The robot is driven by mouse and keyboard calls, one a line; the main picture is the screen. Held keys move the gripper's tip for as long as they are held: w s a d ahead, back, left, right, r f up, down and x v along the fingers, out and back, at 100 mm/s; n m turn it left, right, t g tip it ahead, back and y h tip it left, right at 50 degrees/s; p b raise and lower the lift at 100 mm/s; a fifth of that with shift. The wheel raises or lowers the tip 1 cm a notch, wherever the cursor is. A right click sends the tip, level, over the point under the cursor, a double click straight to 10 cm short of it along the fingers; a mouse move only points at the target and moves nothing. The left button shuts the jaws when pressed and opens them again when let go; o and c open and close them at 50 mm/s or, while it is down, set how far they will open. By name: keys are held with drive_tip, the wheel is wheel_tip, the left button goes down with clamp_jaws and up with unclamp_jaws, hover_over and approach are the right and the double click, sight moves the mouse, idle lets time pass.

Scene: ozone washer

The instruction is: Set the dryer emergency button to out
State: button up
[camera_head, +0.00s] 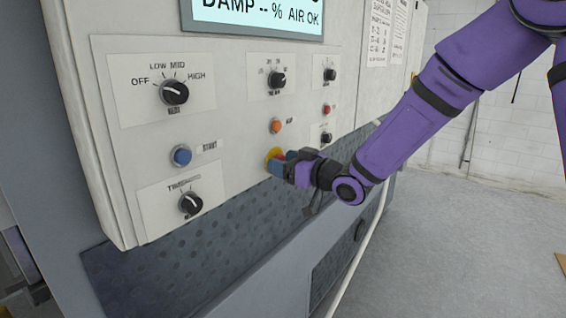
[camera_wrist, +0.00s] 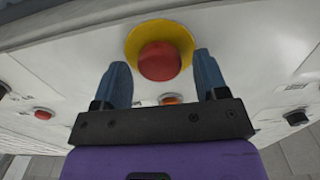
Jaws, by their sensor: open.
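The dryer emergency button is a red mushroom head (camera_wrist: 159,61) on a yellow round base, seen at the top middle of the wrist view. In the head view its yellow base (camera_head: 274,154) shows on the lower part of the panel, with the red head mostly hidden by my gripper. My gripper (camera_head: 279,166) is at the button in the head view. In the wrist view my gripper (camera_wrist: 165,72) is open, with one blue finger on each side of the red head. I cannot tell whether the fingers touch it, or whether the button is in or out.
The white panel (camera_head: 230,165) carries several black knobs, a blue start button (camera_head: 180,155), an orange button (camera_head: 276,126) and a small red button (camera_head: 327,109). A display (camera_head: 258,14) is above.

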drive_tip(key=shift+w+a, duration=0.2)
drive_tip(key=shift+a, duration=0.1)
drive_tip(key=shift+c, duration=0.5)
clamp_jaws()
drive_tip(key=c, duration=1.1)
unclamp_jaws()
drive_tip(key=shift+s+d, duration=0.35)
drive_tip(key=shift+d, duration=0.15)
drive_tip(key=shift+c, duration=0.2)
drive_tip(key=o, duration=1.2)
drive_tip(key=shift+o, duration=0.2)
drive_tip(key=shift+s+d, duration=0.1)
drive_tip(key=v, duration=1)
drive_tip(key=shift+s+d, duration=0.25)
